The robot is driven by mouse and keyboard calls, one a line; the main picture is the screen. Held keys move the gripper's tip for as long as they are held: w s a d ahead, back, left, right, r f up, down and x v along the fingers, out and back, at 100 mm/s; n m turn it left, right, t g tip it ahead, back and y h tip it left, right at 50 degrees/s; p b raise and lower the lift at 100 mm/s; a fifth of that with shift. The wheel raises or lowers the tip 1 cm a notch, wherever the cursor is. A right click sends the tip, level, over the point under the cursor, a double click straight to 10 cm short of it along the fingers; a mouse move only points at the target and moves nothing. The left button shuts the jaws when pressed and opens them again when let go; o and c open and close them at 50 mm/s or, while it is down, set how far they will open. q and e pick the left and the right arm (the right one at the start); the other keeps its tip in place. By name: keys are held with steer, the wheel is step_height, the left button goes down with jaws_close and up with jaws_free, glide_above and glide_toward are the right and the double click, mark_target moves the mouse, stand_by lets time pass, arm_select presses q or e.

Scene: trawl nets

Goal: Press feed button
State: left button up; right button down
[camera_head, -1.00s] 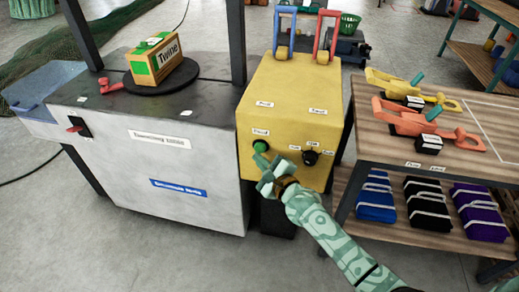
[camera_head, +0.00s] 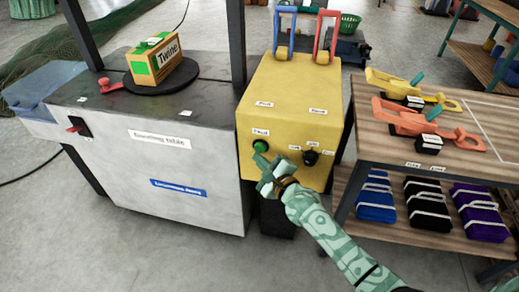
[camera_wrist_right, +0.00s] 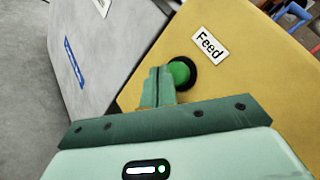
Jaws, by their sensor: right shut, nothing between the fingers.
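The feed button (camera_head: 260,146) is a round green button in a black ring on the front of the yellow cabinet (camera_head: 297,100). It also shows in the right wrist view (camera_wrist_right: 181,73), beside a white "Feed" label (camera_wrist_right: 209,45). My right gripper (camera_head: 262,168) is shut and empty just in front of the cabinet face, at the button. In the wrist view its closed fingertips (camera_wrist_right: 160,80) overlap the button's left edge; I cannot tell whether they touch it. My left gripper is not in view.
A black knob (camera_head: 310,157) sits right of the button. A grey machine (camera_head: 150,165) bearing a Twine box (camera_head: 162,62) stands left. A wooden table (camera_head: 385,145) with orange and yellow tools stands right.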

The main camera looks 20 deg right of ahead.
steer(key=shift+w+d, duration=0.1)
steer(key=shift+w+d, duration=0.15)
steer(key=shift+w, duration=0.05)
stand_by(0.4)
steer(key=shift+w+d, duration=0.3)
steer(key=shift+w, duration=0.15)
stand_by(0.7)
stand_by(0.3)
steer(key=shift+s+a+p, duration=0.35)
steer(key=shift+s+a, duration=0.15)
steer(key=shift+s, duration=0.3)
